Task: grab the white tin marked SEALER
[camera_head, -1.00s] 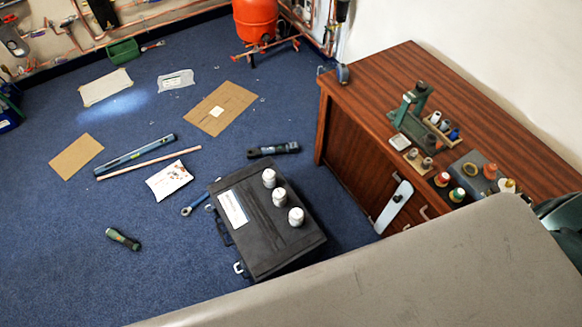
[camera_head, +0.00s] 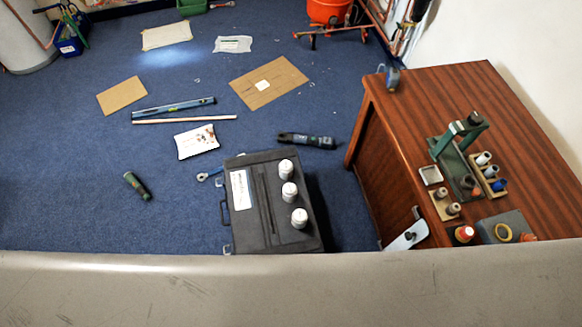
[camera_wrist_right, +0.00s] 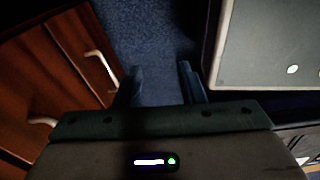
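Three white tins stand upright in a row on a dark case on the floor: a far one (camera_head: 286,167), a middle one (camera_head: 289,194) and a near one (camera_head: 299,218). Their lettering is too small to read, so I cannot tell which is marked SEALER. My right gripper (camera_wrist_right: 160,72) shows in the right wrist view, its two dark fingers apart with only blue carpet between them. No tin shows in that view. Neither gripper is in the head view, and my left gripper is not seen.
The dark case (camera_head: 262,218) lies on blue carpet. A wooden cabinet (camera_head: 425,95) stands to its right, carrying a green tool stand (camera_head: 455,165) and spools; its handles show beside my right gripper. Carpet left of the case is mostly clear.

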